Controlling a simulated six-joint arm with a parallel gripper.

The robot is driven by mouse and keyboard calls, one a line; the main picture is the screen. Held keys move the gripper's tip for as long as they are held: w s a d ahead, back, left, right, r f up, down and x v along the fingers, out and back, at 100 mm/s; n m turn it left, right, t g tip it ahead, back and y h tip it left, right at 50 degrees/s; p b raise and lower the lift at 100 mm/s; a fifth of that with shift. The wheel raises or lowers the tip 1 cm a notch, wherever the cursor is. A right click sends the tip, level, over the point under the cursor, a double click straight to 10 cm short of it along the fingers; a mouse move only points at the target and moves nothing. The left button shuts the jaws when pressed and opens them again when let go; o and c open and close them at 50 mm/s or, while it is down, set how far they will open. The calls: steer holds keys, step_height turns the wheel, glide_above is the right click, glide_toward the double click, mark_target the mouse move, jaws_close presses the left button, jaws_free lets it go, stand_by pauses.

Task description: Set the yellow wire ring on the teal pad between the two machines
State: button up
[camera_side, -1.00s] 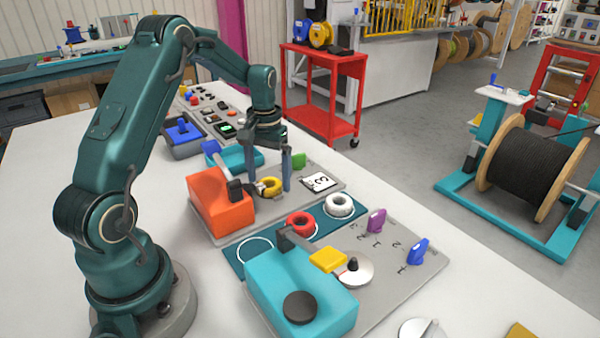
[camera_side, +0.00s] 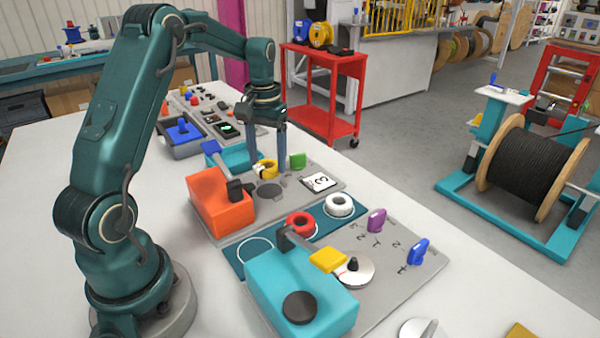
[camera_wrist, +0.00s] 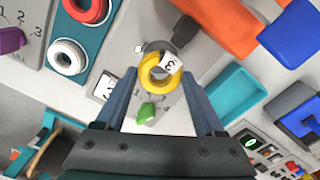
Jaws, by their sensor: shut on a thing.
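The yellow wire ring (camera_side: 266,169), with a white tag, is held between the fingers of my gripper (camera_side: 268,172), above the dark round plate (camera_side: 269,190) of the orange machine (camera_side: 219,201). In the wrist view the ring (camera_wrist: 153,84) sits between both fingertips (camera_wrist: 161,75); its tag reads 3. The teal pad (camera_side: 323,224) lies between the orange machine and the turquoise machine (camera_side: 300,290). A red ring (camera_side: 301,223) and a white ring (camera_side: 339,205) rest on it. The white outlined circle (camera_side: 255,251) at its left end is empty.
Green (camera_side: 298,160), purple (camera_side: 376,220) and blue (camera_side: 417,251) knobs stand up from the machine bases. A yellow block (camera_side: 328,260) sits on the turquoise machine's arm. A blue-topped machine (camera_side: 183,132) stands behind. White table is bare at front left.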

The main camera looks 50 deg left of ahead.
steer(key=shift+r, duration=1.35)
step_height(320, 180, up, 5)
steer(key=s+d, duration=1.1)
steer(key=d, duration=0.2)
steer(key=shift+d+f, duration=0.2)
steer(key=shift+f, duration=5.85)
